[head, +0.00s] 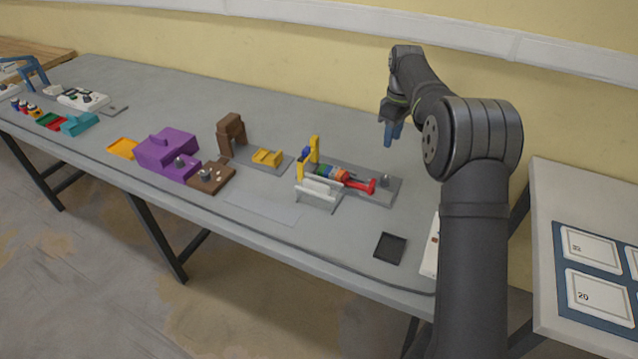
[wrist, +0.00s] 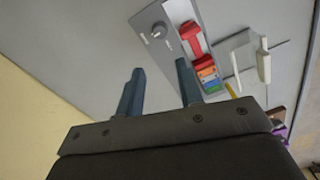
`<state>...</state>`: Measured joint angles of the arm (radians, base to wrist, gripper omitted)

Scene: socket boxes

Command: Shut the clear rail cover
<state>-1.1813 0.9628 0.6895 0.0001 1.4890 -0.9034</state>
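The clear rail cover (head: 317,194) shows as a pale, whitish panel with white bars at the near side of the rail unit. It looks swung away from the row of coloured modules (head: 338,174), which lie exposed with a red piece at the right end. In the wrist view the cover's white part (wrist: 263,62) is at the upper right, beside the coloured modules (wrist: 206,72). My gripper (head: 391,132) hangs in the air behind and to the right of the unit, clear of it. In the wrist view its two fingers (wrist: 160,88) are apart with nothing between them.
The unit's grey base plate (head: 392,192) carries a knob (head: 386,179) at its right end. Yellow posts (head: 314,147) stand at the left end. A brown stand (head: 229,132), a purple box (head: 166,154) and a black tray (head: 390,248) are nearby.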

